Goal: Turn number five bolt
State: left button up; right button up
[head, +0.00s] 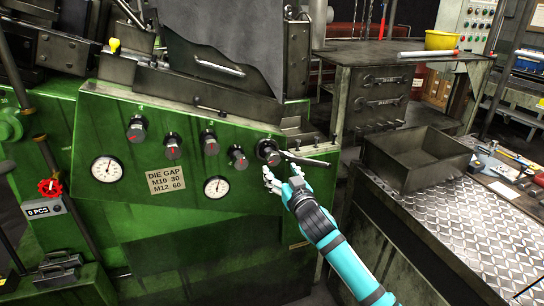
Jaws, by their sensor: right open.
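A row of several dark round bolts with red marks sits on the sloped green panel (120,190) of the machine in the head view. The rightmost one, fifth from the left, is the number five bolt (268,151). My right gripper (280,173) is open just below and to the right of this bolt, with its fingers pointing up toward it. I cannot tell whether a finger touches it. The other bolts (137,129) stand to the left, clear of the gripper. My left gripper is not in view.
A dark lever (308,160) sticks out right of the number five bolt, close to my right fingers. Two gauges (216,187) and a die gap plate (166,180) are on the panel. An open metal bin (417,160) stands on the right.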

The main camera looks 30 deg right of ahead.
aim_at(275, 161)
jog(key=p+x, duration=0.1)
jog(key=x, duration=0.5)
jog(key=shift+d+r, duration=0.1)
jog(key=shift+w+d, duration=0.1)
jog(key=shift+w, duration=0.5)
jog(key=c, duration=1.2)
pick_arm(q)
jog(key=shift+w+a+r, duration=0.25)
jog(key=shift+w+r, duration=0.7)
